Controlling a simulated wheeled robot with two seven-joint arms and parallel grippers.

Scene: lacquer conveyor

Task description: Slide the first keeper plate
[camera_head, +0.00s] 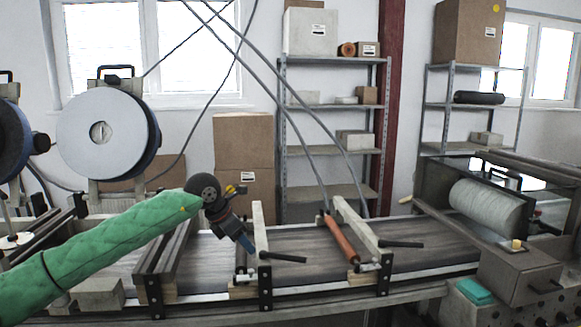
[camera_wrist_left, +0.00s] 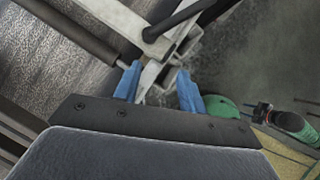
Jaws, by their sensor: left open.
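My left gripper (camera_head: 247,243) reaches in from the left, beside the nearer-left crossbar (camera_head: 260,228) over the conveyor. In the left wrist view its blue fingers (camera_wrist_left: 158,88) are apart, with pale metal parts (camera_wrist_left: 149,78) showing between and beyond them. I see no clear grip, and cannot tell whether the fingers touch the metal. Black upright plates stand at the conveyor's front edge, one below this crossbar (camera_head: 265,288) and one below the right crossbar (camera_head: 384,276). Which part is the first keeper plate is unclear. My right gripper is not in view.
A black handle (camera_head: 284,257) sticks out right of the gripper, and another (camera_head: 401,243) at the right crossbar. An orange-brown roller (camera_head: 342,239) lies over the grey belt (camera_head: 300,242). A machine with a pale roll (camera_head: 487,209) stands at right.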

